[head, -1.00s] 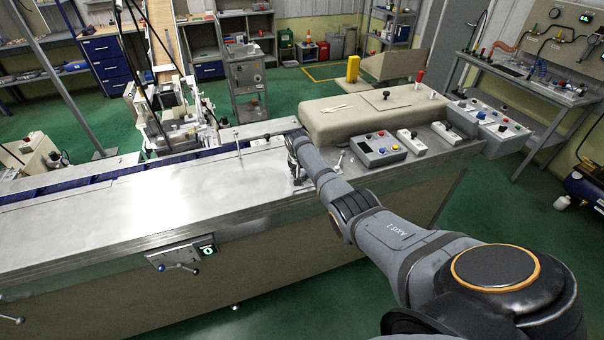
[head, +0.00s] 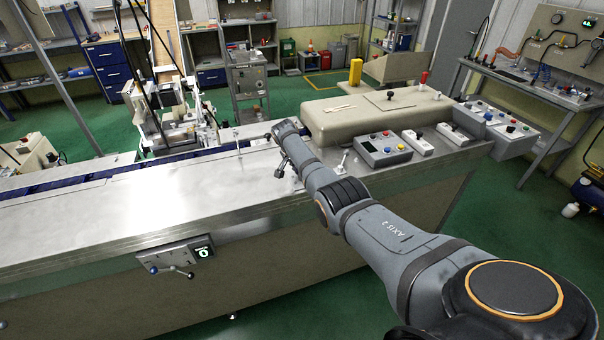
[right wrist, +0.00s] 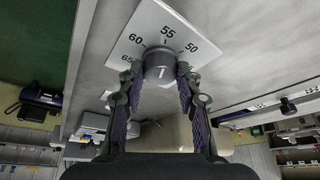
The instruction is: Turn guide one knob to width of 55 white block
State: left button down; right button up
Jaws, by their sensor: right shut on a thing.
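In the right wrist view, a grey round knob (right wrist: 159,66) sits on a white dial plate (right wrist: 140,29) marked 50, 55, 60 and 65. The 55 is at the top of the plate, just above the knob. A short white mark shows on the knob's face; which number it points to is hard to tell. My right gripper (right wrist: 158,76) is shut on the knob, one finger on each side. In the head view my right gripper (head: 281,167) is low over the metal bench top and hides the dial. My left gripper is out of view.
The long metal bench (head: 130,207) has clear room left of my right gripper. A beige cover (head: 375,108) and a grey button box (head: 384,149) stand to its right. A small lever panel (head: 177,256) is on the bench front. A machine (head: 172,120) stands behind.

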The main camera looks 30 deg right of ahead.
jog(key=o, duration=1.1)
jog(key=shift+o, duration=0.2)
jog(key=shift+r, duration=0.1)
jog(key=v, duration=1.1)
jog(key=shift+a+r, duration=0.2)
jog(key=shift+r, duration=0.2)
